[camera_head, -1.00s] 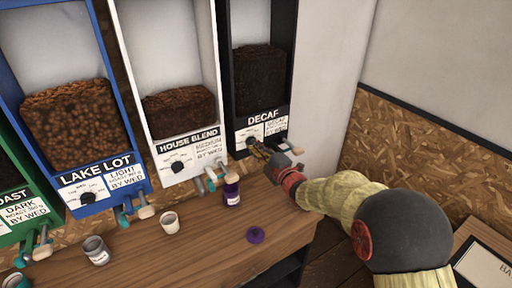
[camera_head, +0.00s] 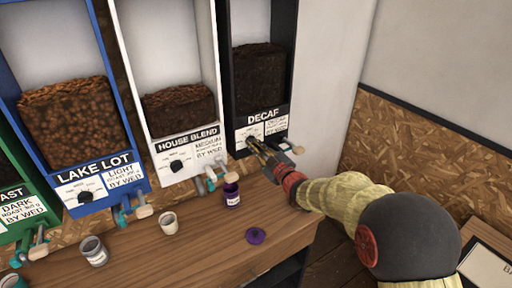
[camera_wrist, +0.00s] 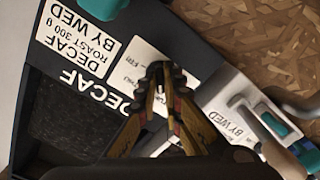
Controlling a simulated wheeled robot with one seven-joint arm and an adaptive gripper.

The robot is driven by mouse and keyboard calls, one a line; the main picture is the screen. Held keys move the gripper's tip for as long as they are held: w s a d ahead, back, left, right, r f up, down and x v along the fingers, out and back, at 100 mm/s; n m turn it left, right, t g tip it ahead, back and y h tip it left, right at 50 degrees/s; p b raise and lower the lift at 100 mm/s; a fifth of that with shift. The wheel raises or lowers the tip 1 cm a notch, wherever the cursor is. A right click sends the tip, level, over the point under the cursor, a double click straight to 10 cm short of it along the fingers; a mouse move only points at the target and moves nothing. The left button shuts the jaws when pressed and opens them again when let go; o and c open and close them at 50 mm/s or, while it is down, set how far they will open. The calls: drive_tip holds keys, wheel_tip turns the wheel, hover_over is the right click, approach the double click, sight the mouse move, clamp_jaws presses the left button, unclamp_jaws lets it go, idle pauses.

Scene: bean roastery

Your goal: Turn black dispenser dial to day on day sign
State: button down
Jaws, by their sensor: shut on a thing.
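The black dispenser (camera_head: 232,110), labelled DECAF, stands at the right end of the row. Its white dial plate (camera_head: 241,133) carries small day marks around the black dial; in the wrist view the plate (camera_wrist: 143,53) shows small lettering, too blurred to read surely. My gripper (camera_head: 253,143) is at the dial, and in the wrist view its fingers (camera_wrist: 161,74) are shut on it. The fingers mostly hide the dial, so its pointer cannot be read. The sign (camera_wrist: 79,60) beside the plate reads DECAF, ROAST 300 g, BY WED.
The white HOUSE BLEND dispenser (camera_head: 187,143) and blue LAKE LOT dispenser (camera_head: 90,168) stand to the left. A purple jar (camera_head: 232,196), its lid (camera_head: 255,236) and cups sit on the wooden counter (camera_head: 200,250). A lever (camera_head: 296,148) juts out close to my gripper.

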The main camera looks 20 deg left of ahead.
drive_tip(key=m, duration=0.4)
drive_tip(key=shift+m+p, duration=0.3)
drive_tip(key=shift+p, duration=0.05)
drive_tip(key=m+p, duration=0.1)
drive_tip(key=m, duration=0.2)
drive_tip(key=shift+m, duration=0.3)
drive_tip(key=m+p, duration=0.1)
drive_tip(key=m, duration=0.3)
drive_tip(key=shift+f+m+p, duration=0.1)
drive_tip(key=shift+m+p, duration=0.65)
drive_tip(key=shift+m, duration=0.85)
drive_tip(key=c, duration=1.9)
unclamp_jaws()
